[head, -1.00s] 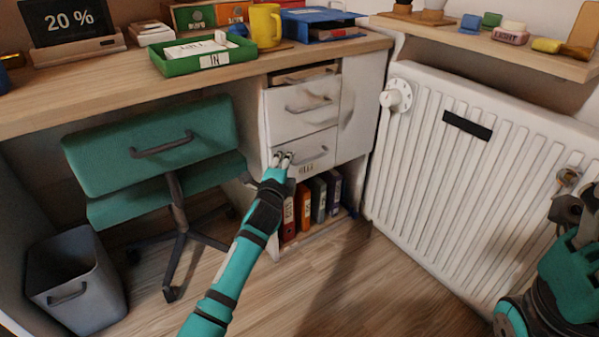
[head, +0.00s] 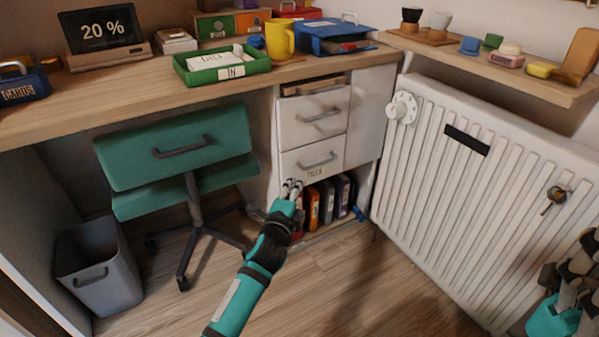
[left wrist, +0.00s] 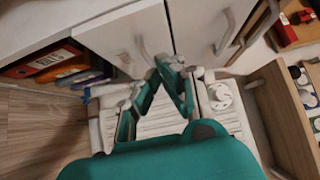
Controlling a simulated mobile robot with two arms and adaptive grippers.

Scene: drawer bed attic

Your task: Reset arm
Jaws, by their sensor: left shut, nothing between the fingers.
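My left gripper (head: 291,186) is shut and empty in the head view. It is in front of the white drawer unit (head: 362,118), just below the lower drawer's handle (head: 318,161) and near the binders. I cannot tell whether it touches the unit. The left wrist view shows its teal fingers (left wrist: 165,80) close together, with white fronts and handles beyond them. Part of my right arm (head: 565,290) shows at the lower right edge of the head view. Whether its gripper is open or shut cannot be made out.
The desk (head: 130,93) holds a green tray (head: 222,68), a yellow mug (head: 280,40) and a blue box. A green chair (head: 175,148) and a grey bin (head: 97,270) stand at left. A white radiator (head: 470,190) stands at right. The floor (head: 330,285) in front is clear.

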